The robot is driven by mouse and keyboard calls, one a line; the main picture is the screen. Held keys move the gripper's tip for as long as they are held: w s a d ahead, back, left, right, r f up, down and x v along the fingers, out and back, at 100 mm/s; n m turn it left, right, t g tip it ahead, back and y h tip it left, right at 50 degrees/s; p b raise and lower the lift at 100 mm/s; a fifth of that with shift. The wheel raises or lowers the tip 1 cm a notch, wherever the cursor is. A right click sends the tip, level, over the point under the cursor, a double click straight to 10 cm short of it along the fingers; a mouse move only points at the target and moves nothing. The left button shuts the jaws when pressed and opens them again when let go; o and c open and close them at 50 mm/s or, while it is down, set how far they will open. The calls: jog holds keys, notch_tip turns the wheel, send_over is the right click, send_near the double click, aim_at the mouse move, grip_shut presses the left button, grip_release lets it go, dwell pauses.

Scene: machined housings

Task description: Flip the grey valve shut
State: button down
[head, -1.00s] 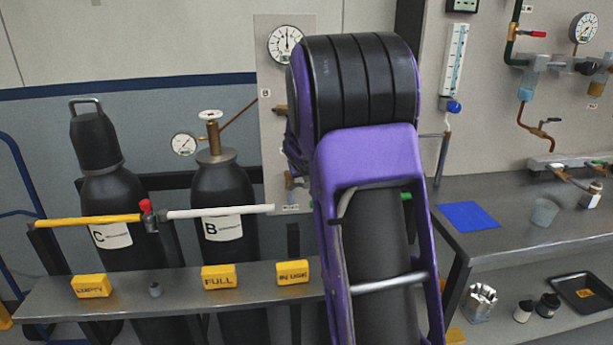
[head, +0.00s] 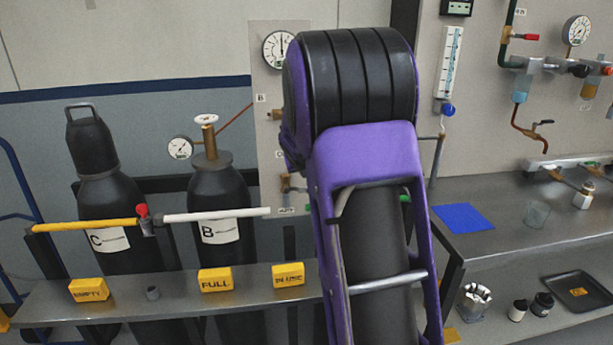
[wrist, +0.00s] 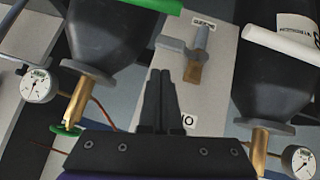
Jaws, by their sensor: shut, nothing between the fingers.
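The grey valve (wrist: 174,46) is on the pale panel in the wrist view, above and slightly right of my fingertips. Its grey lever reaches left from a grey body, with a brass end (wrist: 194,73) below. In the head view a small valve on the panel (head: 286,185) shows just left of my arm, partly covered. My gripper (wrist: 162,72) is shut and empty, in the middle of the wrist view. Its tips look apart from the lever, but the depth is hard to judge. My arm hides the gripper in the head view.
Black cylinders B (head: 219,190) and C (head: 100,190) stand left behind a shelf (head: 185,300) with yellow blocks. A round gauge (head: 280,48) is high on the panel. A bench (head: 500,215) with a blue mat (head: 464,217) stands right. Cylinder necks flank my gripper in the wrist view.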

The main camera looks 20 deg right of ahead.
jog(key=d+r+v, duration=0.1)
jog(key=v, duration=0.9)
jog(key=shift+s+d+r, duration=0.2)
jog(key=shift+r, duration=0.05)
